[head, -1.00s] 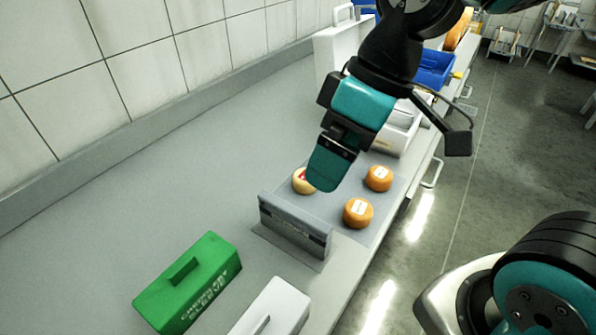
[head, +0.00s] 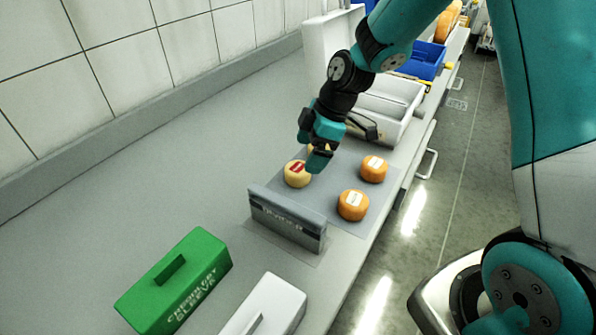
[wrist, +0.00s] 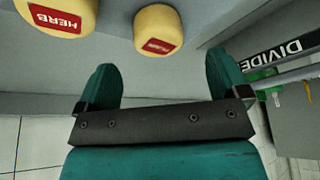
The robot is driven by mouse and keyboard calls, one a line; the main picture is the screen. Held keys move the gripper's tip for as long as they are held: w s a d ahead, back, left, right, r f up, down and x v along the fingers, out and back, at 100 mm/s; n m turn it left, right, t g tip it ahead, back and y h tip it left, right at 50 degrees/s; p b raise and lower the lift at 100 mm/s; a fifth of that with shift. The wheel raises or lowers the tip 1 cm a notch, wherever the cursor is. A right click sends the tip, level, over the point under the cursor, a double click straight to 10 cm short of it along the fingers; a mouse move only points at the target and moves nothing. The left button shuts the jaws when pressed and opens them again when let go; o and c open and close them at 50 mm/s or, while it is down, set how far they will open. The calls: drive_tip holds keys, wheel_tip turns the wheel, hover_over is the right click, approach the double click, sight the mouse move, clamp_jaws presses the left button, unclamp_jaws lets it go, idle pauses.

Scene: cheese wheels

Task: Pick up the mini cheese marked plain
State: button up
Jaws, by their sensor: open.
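Two pale yellow mini cheeses with red labels show in the wrist view. One (wrist: 60,15) reads HERB; the other (wrist: 158,28) has smaller lettering that I cannot read surely. In the head view, the second cheese (head: 297,174) sits nearest the divider, and the first is mostly hidden behind my gripper. Two orange mini cheeses with white labels, one farther back (head: 373,169) and one nearer (head: 353,205), sit to the right. My gripper (wrist: 162,82) is open and empty. In the head view my gripper (head: 318,160) is just above and beside the yellow cheeses.
A grey divider (head: 288,218) stands in front of the cheeses on the counter. A green block (head: 175,280) and a white block (head: 265,308) lie nearer. A white open box (head: 385,105) and a blue bin (head: 425,60) are behind. The counter's left side is clear.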

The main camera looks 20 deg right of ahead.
sight(299, 167)
drive_tip(key=p+x, duration=0.1)
drive_tip(key=x, duration=0.5)
drive_tip(key=shift+w+a+f, duration=0.2)
drive_tip(key=shift+f, duration=0.1)
drive_tip(key=c, duration=1)
